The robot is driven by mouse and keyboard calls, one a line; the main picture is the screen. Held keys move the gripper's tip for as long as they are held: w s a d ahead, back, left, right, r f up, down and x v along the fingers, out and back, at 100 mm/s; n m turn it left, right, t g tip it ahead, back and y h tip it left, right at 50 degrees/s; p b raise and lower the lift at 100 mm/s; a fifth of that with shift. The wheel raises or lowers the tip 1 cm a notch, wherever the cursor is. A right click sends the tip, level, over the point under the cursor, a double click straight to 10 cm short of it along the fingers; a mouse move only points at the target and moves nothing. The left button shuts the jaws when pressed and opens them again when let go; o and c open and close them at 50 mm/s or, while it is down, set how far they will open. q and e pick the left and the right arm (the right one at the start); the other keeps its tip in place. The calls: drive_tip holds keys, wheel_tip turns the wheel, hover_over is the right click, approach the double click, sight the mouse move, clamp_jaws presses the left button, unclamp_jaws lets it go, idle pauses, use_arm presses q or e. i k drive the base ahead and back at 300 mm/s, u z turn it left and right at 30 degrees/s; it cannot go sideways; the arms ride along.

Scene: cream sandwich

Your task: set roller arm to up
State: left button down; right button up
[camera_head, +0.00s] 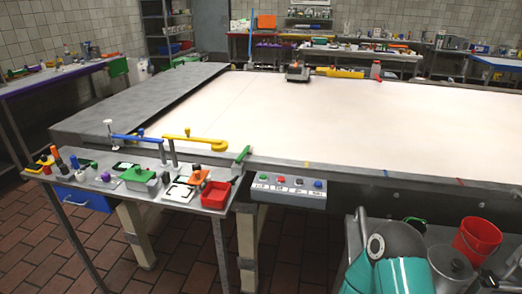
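No part is clearly marked as the roller arm. A yellow bar (195,140) with a hooked right end is mounted level on a post at the left front corner of the big table (300,120). A blue bar (138,138) on another post is left of it. A dark block (298,71) with a yellow cylinder (340,73) beside it lies at the table's far edge; I cannot tell whether they are joined. A control box (288,188) with several coloured buttons hangs at the front edge. Neither of my grippers shows.
A narrow side bench (185,193) holds small parts and a red bin (216,195). At lower right, a red bucket (477,240) and metal pots (450,268) stand close, by a teal rounded part (400,275). The cream tabletop is mostly clear. Brick floor shows at lower left.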

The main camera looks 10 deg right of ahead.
sight(247, 148)
drive_tip(key=u, duration=2.45)
drive_tip(key=i, duration=0.15)
drive_tip(key=z, duration=3.85)
drive_tip(key=k, duration=0.65)
drive_tip(key=u, duration=0.9)
drive_tip(key=i, duration=0.95)
drive_tip(key=u, duration=0.15)
